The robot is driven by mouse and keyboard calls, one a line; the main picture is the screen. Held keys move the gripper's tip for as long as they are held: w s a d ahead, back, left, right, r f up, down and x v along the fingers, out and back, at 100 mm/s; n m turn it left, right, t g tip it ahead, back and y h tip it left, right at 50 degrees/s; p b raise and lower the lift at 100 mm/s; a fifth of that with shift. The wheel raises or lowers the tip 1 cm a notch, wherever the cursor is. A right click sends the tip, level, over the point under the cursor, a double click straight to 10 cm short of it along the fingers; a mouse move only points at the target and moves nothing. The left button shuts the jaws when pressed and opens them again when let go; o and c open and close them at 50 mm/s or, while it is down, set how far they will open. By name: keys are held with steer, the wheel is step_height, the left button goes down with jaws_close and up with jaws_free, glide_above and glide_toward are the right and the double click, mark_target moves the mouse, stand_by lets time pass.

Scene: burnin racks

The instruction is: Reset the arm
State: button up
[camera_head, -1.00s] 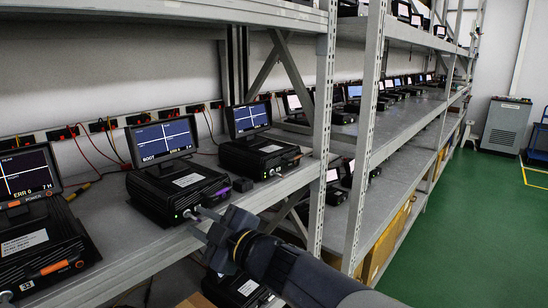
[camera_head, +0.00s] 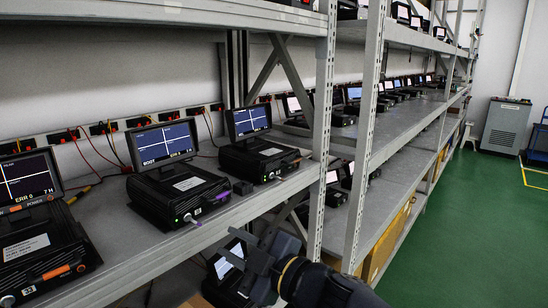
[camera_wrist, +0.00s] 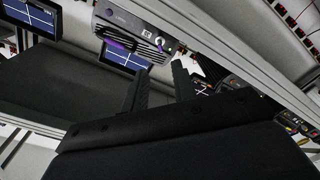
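My gripper (camera_head: 246,258) is in front of the shelf edge in the head view, below and to the right of the device with the BOOT screen (camera_head: 164,144). In the wrist view my gripper's two black fingers (camera_wrist: 160,80) stand apart with nothing between them. A black device with a purple strip and a round knob (camera_wrist: 130,32) lies beyond the fingertips, clear of them. Its upright screen (camera_wrist: 102,50) shows a blue panel with white crossed lines.
The shelf (camera_head: 120,242) holds a row of devices, one at left reading ERR 0 (camera_head: 28,180). A rack upright (camera_head: 322,130) stands right of my gripper. More devices sit on a lower shelf. Green floor (camera_head: 460,230) is open at the right.

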mark_target(200, 225)
steer(key=b+x, duration=0.1)
steer(key=x, duration=0.8)
steer(key=shift+r+m+p, duration=0.15)
steer(key=shift+m+p, duration=0.35)
steer(key=shift+p, duration=0.05)
steer(key=shift+d+r+m+p, duration=0.1)
steer(key=shift+m+p, duration=0.7)
steer(key=shift+m, duration=0.4)
steer(key=m+p, duration=0.4)
steer(key=m, duration=0.1)
steer(key=m+p, duration=0.4)
steer(key=m, duration=0.1)
steer(key=m+p, duration=0.4)
steer(key=shift+m+p, duration=0.3)
steer(key=shift+p, duration=0.1)
steer(key=shift+d, duration=0.1)
steer(key=shift+s+d+f, duration=0.3)
steer(key=shift+s+d, duration=0.2)
steer(key=shift+s+d+b, duration=0.1)
steer(key=shift+d+b, duration=0.05)
steer(key=shift+b, duration=0.15)
